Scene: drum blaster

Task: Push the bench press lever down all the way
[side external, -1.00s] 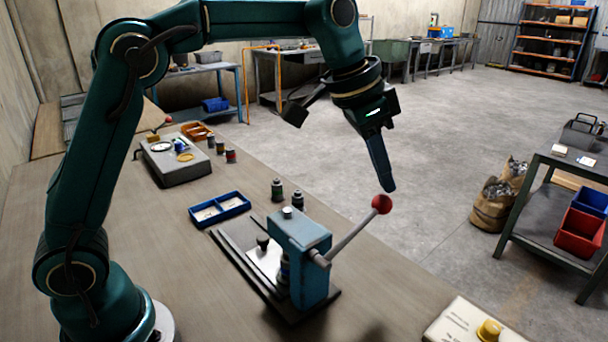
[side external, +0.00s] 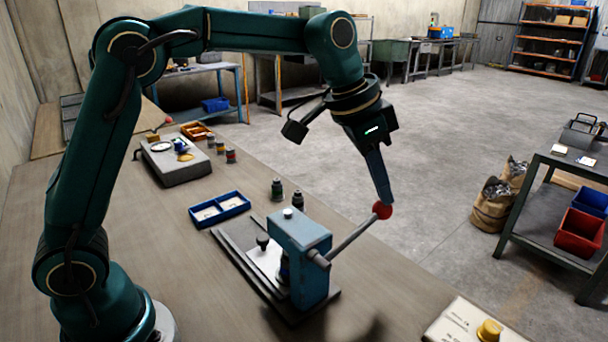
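The bench press (side external: 301,262) is a blue block on a dark base plate, standing on the bench. Its grey lever (side external: 350,238) slopes up to the right and ends in a red ball knob (side external: 382,210). My gripper (side external: 384,197) points down with its fingertips at the top of the red knob, seemingly touching it. The fingers look closed together, with nothing seen between them. The exact contact is hard to make out from this side.
A blue divided tray (side external: 219,207) and small dark bottles (side external: 277,189) stand behind the press. A white box with a yellow button (side external: 489,330) sits at the bench's front right. The floor beyond the bench edge is clear near the knob.

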